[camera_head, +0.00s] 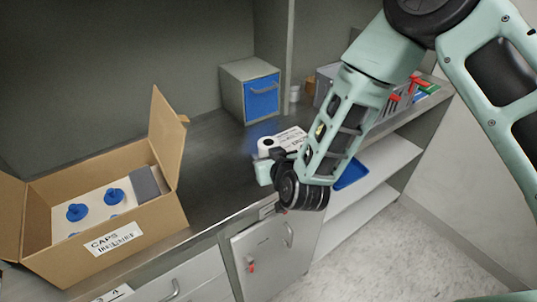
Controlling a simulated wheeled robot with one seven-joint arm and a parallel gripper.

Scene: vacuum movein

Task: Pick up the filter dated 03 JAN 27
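My arm reaches in from the upper right, and my gripper (265,171) is low over the front edge of the counter. Its fingers are small and partly hidden by my wrist, so I cannot tell whether they are open or shut. Just behind it is a white item (291,138) with dark print, partly covered by my arm. A white round part with a dark centre (265,145) shows at its left end, with a faint blue blur around it. I cannot read a date on anything, so I cannot tell which thing is the filter dated 03 JAN 27.
An open cardboard box (158,238) labelled CAPS, holding blue-capped items, stands at the left of the counter (200,170). A grey cabinet with a blue drawer (262,98) stands at the back. A blue tray (351,174) lies right of my wrist. Cupboards (268,260) are below.

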